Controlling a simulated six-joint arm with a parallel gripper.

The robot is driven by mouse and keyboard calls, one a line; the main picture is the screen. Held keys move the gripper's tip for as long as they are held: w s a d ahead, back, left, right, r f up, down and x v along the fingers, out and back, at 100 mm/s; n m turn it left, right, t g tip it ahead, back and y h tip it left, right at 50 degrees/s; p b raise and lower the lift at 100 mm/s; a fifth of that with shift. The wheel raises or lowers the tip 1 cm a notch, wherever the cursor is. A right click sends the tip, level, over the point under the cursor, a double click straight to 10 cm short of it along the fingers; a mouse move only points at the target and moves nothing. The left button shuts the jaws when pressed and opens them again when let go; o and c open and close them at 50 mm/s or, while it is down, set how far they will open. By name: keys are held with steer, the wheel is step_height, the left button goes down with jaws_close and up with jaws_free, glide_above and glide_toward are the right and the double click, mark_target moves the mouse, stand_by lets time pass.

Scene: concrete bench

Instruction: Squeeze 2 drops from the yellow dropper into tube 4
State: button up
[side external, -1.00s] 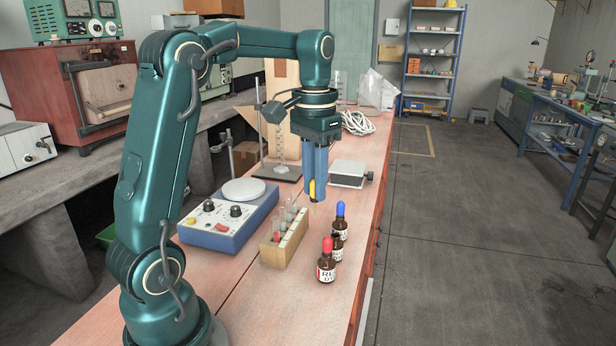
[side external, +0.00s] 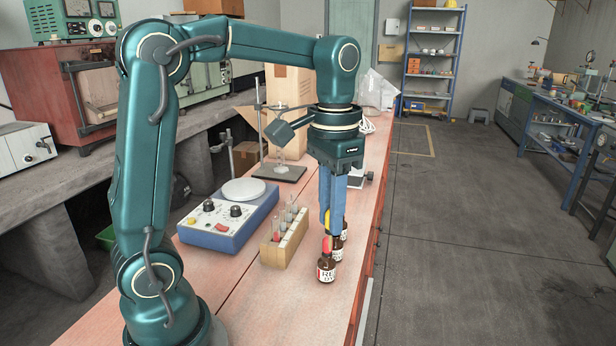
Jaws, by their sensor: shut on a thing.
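My gripper (side external: 331,232) points down over the group of brown bottles, its blue fingers shut on the yellow dropper (side external: 326,217). Only part of the dropper's yellow bulb shows; its tip is hidden, so I cannot tell whether it is inside a bottle. The red-capped bottle (side external: 326,269) stands in front of the fingers. A middle bottle (side external: 338,252) is partly hidden behind it, and the fingers cover most of the farthest bottle. The wooden tube rack (side external: 286,253) stands left of the gripper with several glass tubes (side external: 289,215). Red shows in the near tubes; tube numbers are unreadable.
A blue-and-white stirrer with a round plate (side external: 243,190) stands left of the rack. A stand with a dark base (side external: 279,173) is behind. The bench's right edge runs close beside the bottles. The near bench front is clear.

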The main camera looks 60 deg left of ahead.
steer(key=shift+m, duration=0.8)
steer(key=m, duration=0.1)
steer(key=w+m, duration=0.1)
steer(key=m, duration=0.1)
steer(key=shift+a+r+y, duration=0.1)
steer(key=shift+r+y, duration=0.2)
steer(key=shift+r, duration=0.05)
steer(key=w+a+r+m+t, duration=0.1)
steer(key=w+a+m, duration=0.2)
steer(key=a+m, duration=0.45)
steer(key=w+a+r+m, duration=0.1)
steer(key=w+a+m, duration=0.2)
steer(key=a+m, duration=0.5)
steer(key=s+a+f+n+y, duration=0.1)
steer(key=s+a+f+n, duration=0.1)
steer(key=a, duration=0.5)
steer(key=shift+s+a+f+t, duration=0.15)
steer(key=shift+s+f+t, duration=0.2)
steer(key=shift+f, duration=0.4)
jaws_close()
